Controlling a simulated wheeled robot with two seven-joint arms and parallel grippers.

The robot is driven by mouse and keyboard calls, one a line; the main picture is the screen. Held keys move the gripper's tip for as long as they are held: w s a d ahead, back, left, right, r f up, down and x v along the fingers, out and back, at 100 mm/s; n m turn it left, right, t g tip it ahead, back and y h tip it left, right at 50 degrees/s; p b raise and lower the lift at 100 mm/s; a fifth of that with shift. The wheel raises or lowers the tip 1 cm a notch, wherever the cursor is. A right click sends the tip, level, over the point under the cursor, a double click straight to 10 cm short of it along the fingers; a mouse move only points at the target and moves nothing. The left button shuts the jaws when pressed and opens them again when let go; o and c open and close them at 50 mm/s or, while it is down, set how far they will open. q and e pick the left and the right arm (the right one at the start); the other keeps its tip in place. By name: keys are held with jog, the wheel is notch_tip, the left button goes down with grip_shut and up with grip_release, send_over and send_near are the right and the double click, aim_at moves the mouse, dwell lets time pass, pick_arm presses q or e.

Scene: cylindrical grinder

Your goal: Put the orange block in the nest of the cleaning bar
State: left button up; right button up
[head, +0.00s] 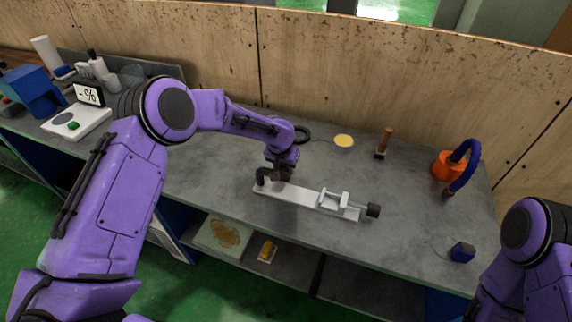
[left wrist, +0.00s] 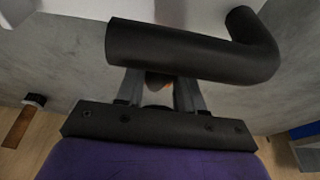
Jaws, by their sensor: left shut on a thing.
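A long white bar (head: 305,200), which I take for the cleaning bar, lies on the grey bench, with a raised white fitting near its right end. A black bent tube (head: 262,179) stands at its left end and crosses the left wrist view (left wrist: 190,52). My left gripper (head: 283,176) is low over the bar's left end, close beside this tube. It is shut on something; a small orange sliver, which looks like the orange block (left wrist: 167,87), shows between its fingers. The tube and fingers hide most of it. The nest cannot be made out. My right gripper is out of view.
An orange holder with a blue hose (head: 448,165), a brown-handled tool (head: 384,142) and a yellow disc (head: 343,141) stand towards the back. A scale (head: 76,122) is at left. Bench right of the bar is mostly clear.

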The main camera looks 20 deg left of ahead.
pick_arm(q)
jog(key=shift+f, duration=0.15)
jog(key=o, duration=1)
